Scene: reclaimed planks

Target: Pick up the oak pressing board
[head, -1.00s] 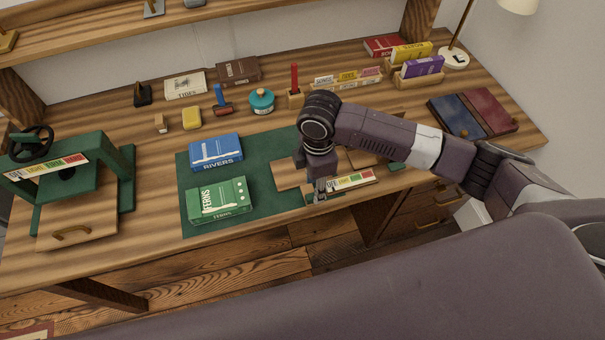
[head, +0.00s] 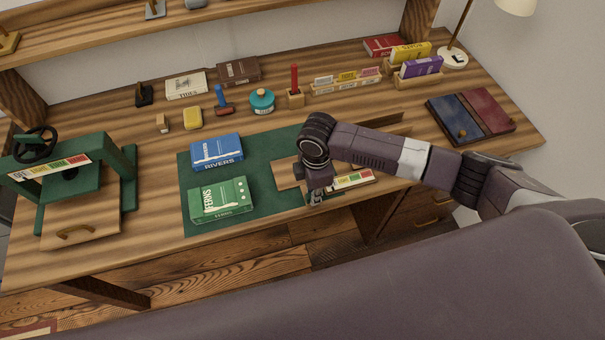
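A flat pale wooden board (head: 287,174) lies at the right part of the green mat, partly hidden under my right arm. I cannot tell for sure whether it is the oak pressing board. Another wooden board (head: 82,222) with a brass handle lies at the base of the green press (head: 60,182) at the left. My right gripper (head: 316,200) points down at the front edge of the mat, beside a colour-banded label strip (head: 352,181). Its fingers are small and partly hidden, so their opening and any contact are unclear. My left gripper is out of view.
A blue book (head: 216,152) and a green book (head: 221,200) lie on the green mat (head: 262,158), left of my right gripper. Blue and maroon covers (head: 470,115) lie at the right. A teal pot (head: 262,100) and small tools stand farther back.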

